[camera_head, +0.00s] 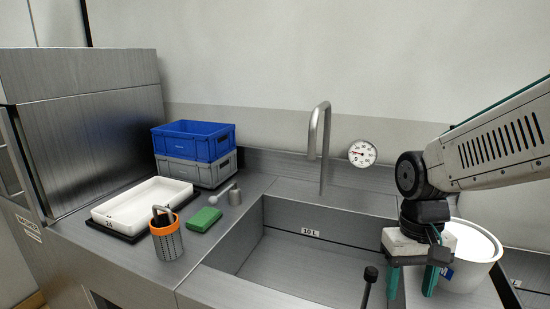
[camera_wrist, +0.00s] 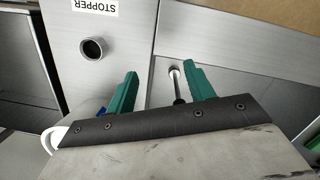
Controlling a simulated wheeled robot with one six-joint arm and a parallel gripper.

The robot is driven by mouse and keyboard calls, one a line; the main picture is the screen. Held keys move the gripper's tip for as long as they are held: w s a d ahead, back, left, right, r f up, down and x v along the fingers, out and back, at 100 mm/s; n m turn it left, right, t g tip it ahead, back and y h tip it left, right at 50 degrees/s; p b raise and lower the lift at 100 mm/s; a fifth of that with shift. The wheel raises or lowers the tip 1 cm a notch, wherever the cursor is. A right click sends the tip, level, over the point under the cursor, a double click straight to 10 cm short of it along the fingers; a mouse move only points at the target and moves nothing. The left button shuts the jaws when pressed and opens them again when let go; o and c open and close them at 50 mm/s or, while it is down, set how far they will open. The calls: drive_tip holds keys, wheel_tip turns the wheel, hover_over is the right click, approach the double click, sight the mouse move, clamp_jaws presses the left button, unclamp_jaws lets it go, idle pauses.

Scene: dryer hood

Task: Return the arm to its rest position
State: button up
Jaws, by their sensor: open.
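My gripper (camera_head: 412,278) hangs from my arm at the right of the head view, fingers pointing down over the right side of the sink. Its two green fingers are apart, with nothing between them. In the wrist view my gripper (camera_wrist: 158,85) also shows open. A thin rod with a dark knob (camera_head: 370,274) stands left of the fingers in the head view. In the wrist view a rod with a dark end (camera_wrist: 178,85) shows below, near the right finger. A white bucket (camera_head: 477,262) is just right of and behind my gripper, partly hidden by it.
The sink (camera_head: 300,262) has a tall faucet (camera_head: 322,150) and a round gauge (camera_head: 362,153) behind it. At left are stacked blue (camera_head: 193,139) and grey crates (camera_head: 210,171), a white tray (camera_head: 142,203), an orange-rimmed basket (camera_head: 166,240) and a green sponge (camera_head: 204,219). A STOPPER label (camera_wrist: 97,6) sits near a round hole.

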drive_tip(key=s+d+r+t, duration=0.1)
drive_tip(key=s+r+t, duration=0.2)
drive_tip(key=s+r, duration=0.4)
drive_tip(key=s, duration=0.5)
drive_tip(key=shift+d+r, duration=0.2)
drive_tip(key=shift+d, duration=0.2)
drive_tip(key=shift+w, duration=0.1)
idle(1.3)
